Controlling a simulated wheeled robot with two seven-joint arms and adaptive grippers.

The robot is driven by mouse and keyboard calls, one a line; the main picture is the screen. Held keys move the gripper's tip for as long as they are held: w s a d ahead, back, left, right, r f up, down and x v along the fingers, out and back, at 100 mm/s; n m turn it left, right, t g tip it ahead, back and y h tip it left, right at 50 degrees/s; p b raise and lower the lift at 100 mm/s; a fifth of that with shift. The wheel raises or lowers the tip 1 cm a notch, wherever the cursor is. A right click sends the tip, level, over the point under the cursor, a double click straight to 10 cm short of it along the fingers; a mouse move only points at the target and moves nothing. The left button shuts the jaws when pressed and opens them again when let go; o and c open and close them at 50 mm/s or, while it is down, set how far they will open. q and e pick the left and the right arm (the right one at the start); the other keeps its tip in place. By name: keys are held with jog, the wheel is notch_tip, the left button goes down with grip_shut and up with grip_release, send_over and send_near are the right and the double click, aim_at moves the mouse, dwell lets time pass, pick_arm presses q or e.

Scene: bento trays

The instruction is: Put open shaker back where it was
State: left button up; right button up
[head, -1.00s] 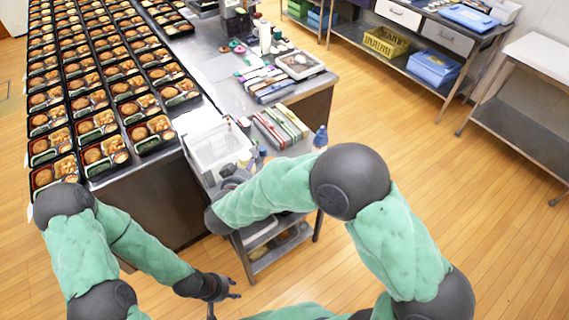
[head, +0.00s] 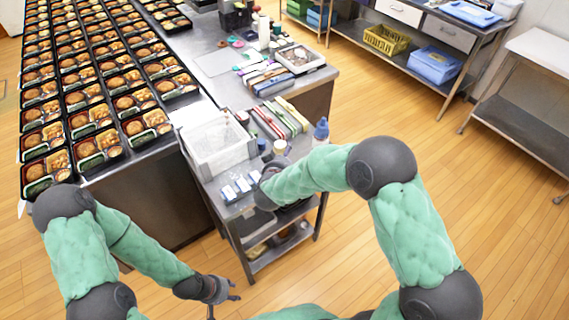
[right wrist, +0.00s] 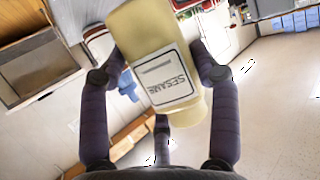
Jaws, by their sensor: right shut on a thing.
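A pale yellow shaker (right wrist: 158,60) with a white label reading SESAME is in the right wrist view. My right gripper (right wrist: 165,75) is shut around it, with fingers on both sides. The shaker is tilted in that view, and I cannot tell whether its top is open. In the head view my right gripper (head: 263,190) is over the front right of the metal cart (head: 208,182), and my forearm partly hides it. A pale bottle-like thing (head: 279,148) shows just behind it; I cannot tell whether this is the held shaker. My left gripper (head: 227,291) is open and empty, low in front of the cart.
A blue-capped bottle (head: 321,131) is at the cart's right edge. Long coloured boxes (head: 278,119) lie behind. Bento trays (head: 100,141) fill the table at left.

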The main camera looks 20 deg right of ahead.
jog(key=shift+w+d+f, duration=0.1)
jog(key=shift+d+f, duration=0.1)
jog(key=shift+f, duration=0.15)
notch_tip(320, 180, down, 3)
jog(key=shift+w+d+f+b, duration=0.1)
jog(key=shift+d+f+b, duration=0.1)
jog(key=shift+b, duration=0.75)
jog(key=shift+r, duration=0.1)
jog(key=shift+o, duration=0.9)
jog(key=shift+f, duration=0.2)
jog(key=o, duration=0.4)
jog(key=shift+a, duration=0.1)
jog(key=shift+o, duration=0.2)
